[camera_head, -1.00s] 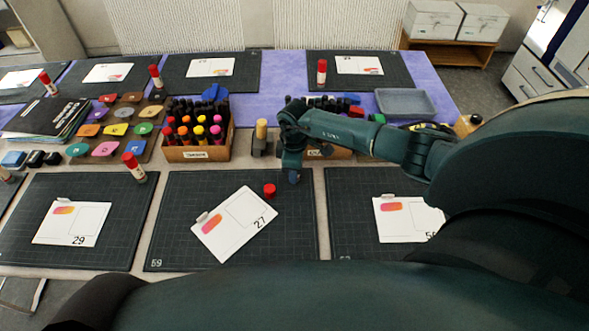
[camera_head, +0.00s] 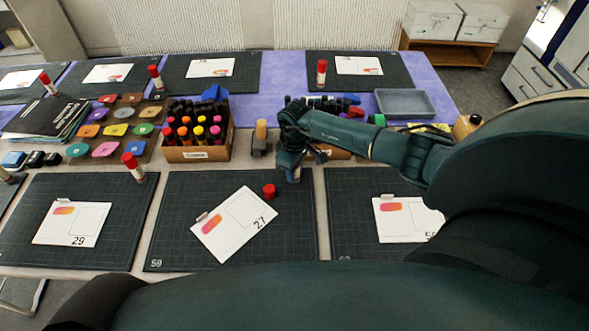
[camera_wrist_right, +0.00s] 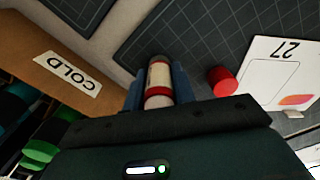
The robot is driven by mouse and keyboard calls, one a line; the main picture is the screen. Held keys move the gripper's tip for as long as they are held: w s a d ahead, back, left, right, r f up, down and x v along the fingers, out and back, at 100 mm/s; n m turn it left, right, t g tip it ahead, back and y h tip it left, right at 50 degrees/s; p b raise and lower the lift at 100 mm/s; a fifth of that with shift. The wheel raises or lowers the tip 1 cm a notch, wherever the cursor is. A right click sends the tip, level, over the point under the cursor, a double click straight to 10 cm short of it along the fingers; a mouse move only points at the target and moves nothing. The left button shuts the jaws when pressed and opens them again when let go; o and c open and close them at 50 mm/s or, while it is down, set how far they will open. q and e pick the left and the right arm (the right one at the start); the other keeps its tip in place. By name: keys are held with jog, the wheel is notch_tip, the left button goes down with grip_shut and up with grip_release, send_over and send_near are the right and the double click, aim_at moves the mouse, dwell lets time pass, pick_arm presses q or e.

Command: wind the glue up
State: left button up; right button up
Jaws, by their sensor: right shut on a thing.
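My right gripper (camera_head: 292,176) is at the back right corner of the middle cutting mat. In the right wrist view its two fingers are closed on a glue stick (camera_wrist_right: 159,76), with a pale body and red bands. The glue stick's far end is hard to make out. A red cap (camera_head: 269,190) sits on the mat (camera_head: 180,215) beside the gripper, apart from the glue stick. It also shows in the right wrist view (camera_wrist_right: 222,81). A white card marked 27 (camera_head: 234,224) lies tilted on the same mat. My left gripper is out of view.
A wooden box of markers (camera_head: 197,154) and a small wooden-topped stamp (camera_head: 261,136) stand behind the mat. A box labelled COLD (camera_wrist_right: 68,76) is close to the right gripper. Other capped glue sticks, such as one on the left mat (camera_head: 133,167), stand around.

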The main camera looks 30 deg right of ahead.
dwell(0.4)
jog(key=o, duration=1.5)
jog(key=shift+r, duration=0.1)
jog(key=shift+r, duration=3.7)
